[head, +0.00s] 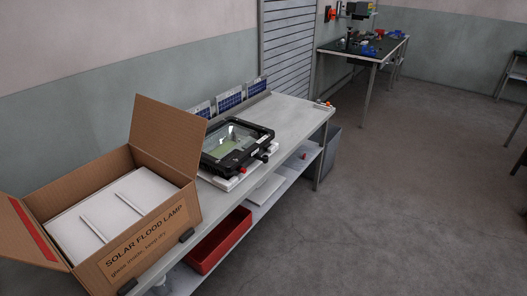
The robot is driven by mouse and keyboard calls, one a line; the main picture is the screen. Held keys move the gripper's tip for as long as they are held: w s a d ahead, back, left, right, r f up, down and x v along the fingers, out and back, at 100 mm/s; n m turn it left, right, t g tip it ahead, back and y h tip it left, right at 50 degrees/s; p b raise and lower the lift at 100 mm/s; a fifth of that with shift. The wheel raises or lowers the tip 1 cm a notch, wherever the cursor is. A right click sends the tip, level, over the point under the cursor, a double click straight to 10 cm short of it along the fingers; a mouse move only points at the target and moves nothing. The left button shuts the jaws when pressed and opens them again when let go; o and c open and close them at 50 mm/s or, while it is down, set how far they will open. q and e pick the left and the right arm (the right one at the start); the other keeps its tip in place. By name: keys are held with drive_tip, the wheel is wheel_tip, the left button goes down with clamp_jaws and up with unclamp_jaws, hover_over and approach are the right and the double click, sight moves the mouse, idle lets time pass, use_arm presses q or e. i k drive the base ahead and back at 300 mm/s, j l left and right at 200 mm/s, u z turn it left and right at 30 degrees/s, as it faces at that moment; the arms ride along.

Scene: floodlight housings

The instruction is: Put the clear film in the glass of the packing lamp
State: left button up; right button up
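A black floodlight lamp (252,137) lies on a white pad on the bench, its window facing up. The window glass (231,139) is see-through, with a greenish patch and pale reflections inside. I cannot make out a clear film as a separate thing. An open cardboard box (141,244) marked "SOLAR FLOOD LAMP" and "glass inside, keep dry" stands at the near left of the bench. In it lies a white insert (110,210) with two pale strips on top. Neither of my grippers shows in the head view.
The grey bench (290,113) is mostly clear beyond the lamp. Blue solar panels (230,101) stand along its wall side. A red bin (220,243) sits on the lower shelf. Another workbench (352,47) with tools stands at the back. The floor to the right is open.

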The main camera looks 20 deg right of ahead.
sight(229, 140)
drive_tip(key=i+l+u, duration=0.1)
drive_tip(key=l, duration=0.3)
drive_tip(key=i+l+u, duration=0.15)
drive_tip(key=l, duration=0.3)
drive_tip(key=i+l+u, duration=0.1)
drive_tip(key=l, duration=0.3)
drive_tip(key=i+l+u, duration=0.15)
drive_tip(key=l, duration=0.3)
drive_tip(key=i+l+u, duration=0.1)
drive_tip(key=l, duration=0.4)
drive_tip(key=i, duration=0.1)
